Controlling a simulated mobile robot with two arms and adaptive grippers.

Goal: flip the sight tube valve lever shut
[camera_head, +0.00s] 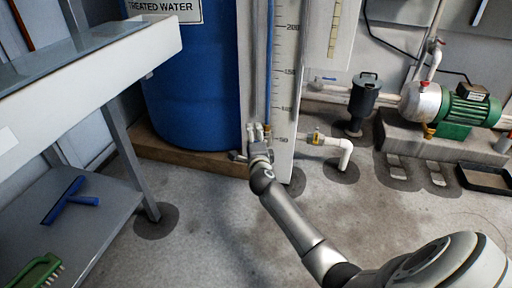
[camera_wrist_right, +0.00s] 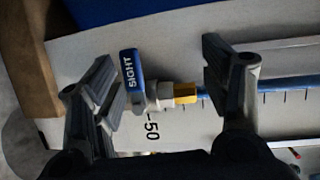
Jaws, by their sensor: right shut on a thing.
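The sight tube valve's blue lever (camera_wrist_right: 131,76), marked SIGHT, shows in the right wrist view between the fingers of my right gripper (camera_wrist_right: 160,80). It lies close to the left finger. The valve's grey body and brass nut (camera_wrist_right: 184,93) reach from the lever towards the right finger. My right gripper is shut on the valve, with its fingers still wide apart around it. In the head view my right gripper (camera_head: 258,146) is at the foot of the white scale board (camera_head: 285,80) and largely hides the valve. My left gripper is not in view.
A blue treated water tank (camera_head: 190,90) stands left of the board on a brown plinth. A white pipe with a small valve (camera_head: 317,137) runs just to the right. A bench (camera_head: 90,210) stands at the left. A green pump (camera_head: 465,108) is at the right. The floor in front is clear.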

